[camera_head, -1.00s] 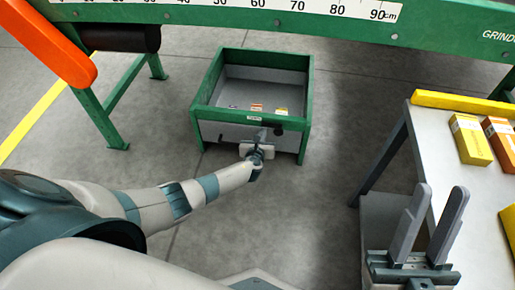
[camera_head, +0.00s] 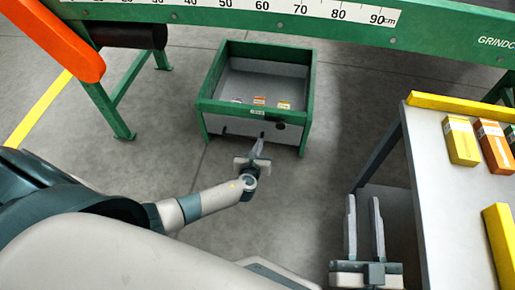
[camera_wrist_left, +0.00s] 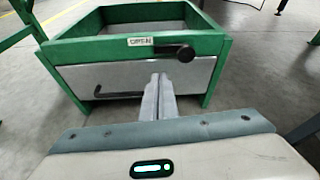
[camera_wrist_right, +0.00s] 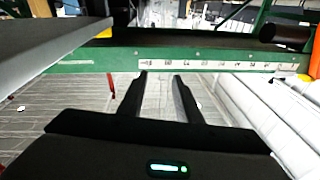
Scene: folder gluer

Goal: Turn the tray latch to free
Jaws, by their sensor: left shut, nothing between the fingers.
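The tray is a green-rimmed box (camera_head: 210,106) with a grey front panel, low on legs under the green machine beam. The black tray latch (camera_wrist_left: 180,51) is at the upper right of its front, its arm lying roughly level and pointing left from a round knob. In the head view the latch (camera_head: 280,123) is a small dark shape. My left gripper (camera_head: 261,137) is shut and empty, in front of the tray. In the left wrist view its fingertips (camera_wrist_left: 159,78) appear below and slightly left of the latch, with no visible contact. My right gripper (camera_head: 362,198) is open and empty.
A black bar handle (camera_wrist_left: 118,94) is lower left on the tray front. A grey table (camera_head: 440,185) with yellow and orange boxes (camera_head: 461,141) stands at the right. The green beam (camera_head: 430,30) runs above the tray. Floor in front of the tray is clear.

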